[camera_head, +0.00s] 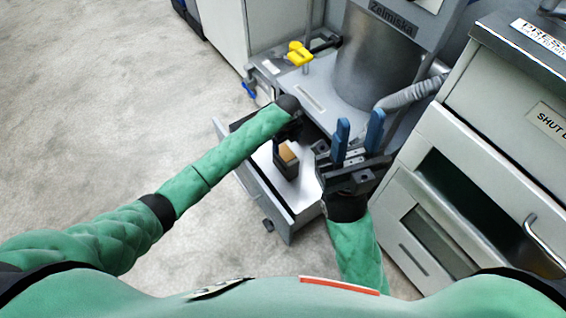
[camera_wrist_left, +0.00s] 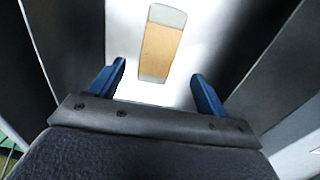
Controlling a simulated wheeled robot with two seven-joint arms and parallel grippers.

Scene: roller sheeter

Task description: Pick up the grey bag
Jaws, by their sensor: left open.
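The grey bag (camera_wrist_left: 161,45), with a tan label across its middle, lies in the open drawer. In the left wrist view it is ahead of my left gripper (camera_wrist_left: 158,72), between the lines of the two blue fingers. These fingers are open, with clear gaps on both sides of the bag, and hold nothing. In the head view the tan patch of the bag (camera_head: 288,153) shows just below my left wrist; the left fingers are hard to make out there. My right gripper (camera_head: 359,119) is open and empty, its blue fingers pointing up, to the right of the drawer.
The drawer (camera_head: 262,207) has raised walls around a pale floor. Above it stands a machine with a grey cylinder (camera_head: 372,62) and a yellow handle (camera_head: 299,53). A cabinet (camera_head: 420,200) stands close on the right. The floor at left is clear.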

